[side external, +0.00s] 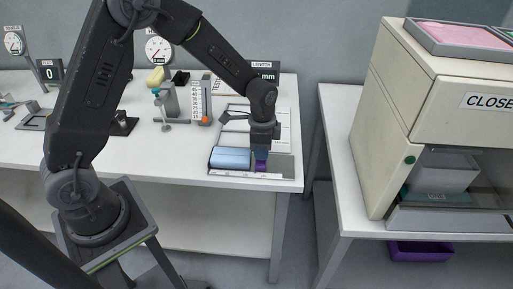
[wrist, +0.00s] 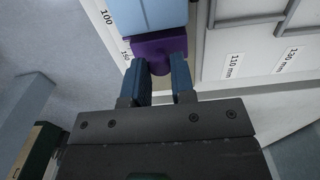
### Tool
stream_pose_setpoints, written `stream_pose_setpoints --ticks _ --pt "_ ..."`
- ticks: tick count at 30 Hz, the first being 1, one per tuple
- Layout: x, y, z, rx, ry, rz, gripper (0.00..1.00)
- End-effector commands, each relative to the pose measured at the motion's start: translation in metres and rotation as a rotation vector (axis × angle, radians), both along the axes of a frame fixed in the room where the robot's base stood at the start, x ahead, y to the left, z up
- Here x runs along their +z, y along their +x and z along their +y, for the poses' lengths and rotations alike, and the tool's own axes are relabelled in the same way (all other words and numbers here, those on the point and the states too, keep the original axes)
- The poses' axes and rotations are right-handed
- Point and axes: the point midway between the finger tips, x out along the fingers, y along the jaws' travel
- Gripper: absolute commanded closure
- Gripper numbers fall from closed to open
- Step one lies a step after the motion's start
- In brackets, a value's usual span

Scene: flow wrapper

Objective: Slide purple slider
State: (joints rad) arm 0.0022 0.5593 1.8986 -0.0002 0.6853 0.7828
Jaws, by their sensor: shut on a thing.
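The purple slider (side external: 261,166) sits on the length gauge near the front right edge of the white table. It also shows in the wrist view (wrist: 158,46), where it touches or nearly touches the light blue block (wrist: 150,12). In the side view the blue block (side external: 231,157) lies just left of the slider. My gripper (side external: 261,155) points down over the slider. In the wrist view its blue fingers (wrist: 160,70) are shut on the slider's near knob. The fingers hide part of the slider.
The gauge's scale strip (side external: 232,174) runs along the table's front edge. Length labels such as 110 mm (wrist: 234,66) lie beside the slider. A grey stand with an orange-marked scale (side external: 200,100) stands behind left. A cream machine marked CLOSE (side external: 470,105) is on the right table, across a gap.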

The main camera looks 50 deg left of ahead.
Motion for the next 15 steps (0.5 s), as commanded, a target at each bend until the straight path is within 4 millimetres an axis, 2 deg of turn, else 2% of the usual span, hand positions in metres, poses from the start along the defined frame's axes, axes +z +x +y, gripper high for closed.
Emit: stream_pose_setpoints --ticks 3,7,15 --pt "0.000 0.018 -0.018 -0.005 0.000 -0.004 1.00" --pt "0.000 0.031 -0.031 -0.004 0.000 -0.004 1.00" --pt "0.001 0.036 -0.035 0.000 0.000 -0.004 1.00"
